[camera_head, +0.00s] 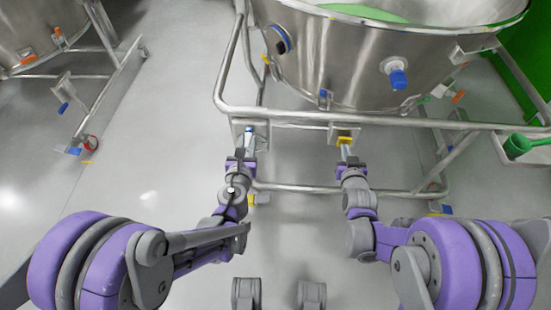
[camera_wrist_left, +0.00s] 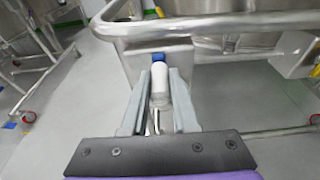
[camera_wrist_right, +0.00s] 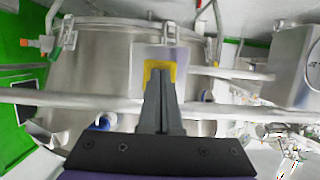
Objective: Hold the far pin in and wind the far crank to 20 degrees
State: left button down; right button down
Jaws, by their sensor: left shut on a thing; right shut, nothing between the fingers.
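A pale grey cylinder with a blue end, which looks like the crank's handle (camera_wrist_left: 160,77), stands between the fingers of my left gripper (camera_head: 247,150). In the head view its blue end (camera_head: 249,130) shows at a small plate under the frame rail. My left gripper is shut on it. My right gripper (camera_head: 346,153) is shut and empty, with its fingertips at a yellow-edged fitting (camera_wrist_right: 160,64) on a metal plate (camera_wrist_right: 182,55). The pin itself is not visible; the fingertips cover the middle of the fitting. I cannot tell whether they touch it.
A steel vessel (camera_head: 340,65) stands behind the tubular frame rail (camera_head: 390,121). A blue knob (camera_head: 398,79) sticks out of its side. A green scoop (camera_head: 518,146) is at the right. Another vessel (camera_head: 30,30) is at the left. The floor between them is clear.

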pick_arm(q)
jog(key=shift+w+d+f, duration=0.15)
jog(key=shift+d, duration=0.85)
dwell(0.5)
jog(key=shift+d+f, duration=0.3)
jog(key=shift+d, duration=0.6)
dwell(0.8)
jog(key=shift+d+f, duration=0.5)
jog(key=shift+d, duration=0.3)
dwell(0.8)
jog(key=shift+d+f, duration=0.6)
jog(key=shift+d, duration=0.1)
dwell(2.0)
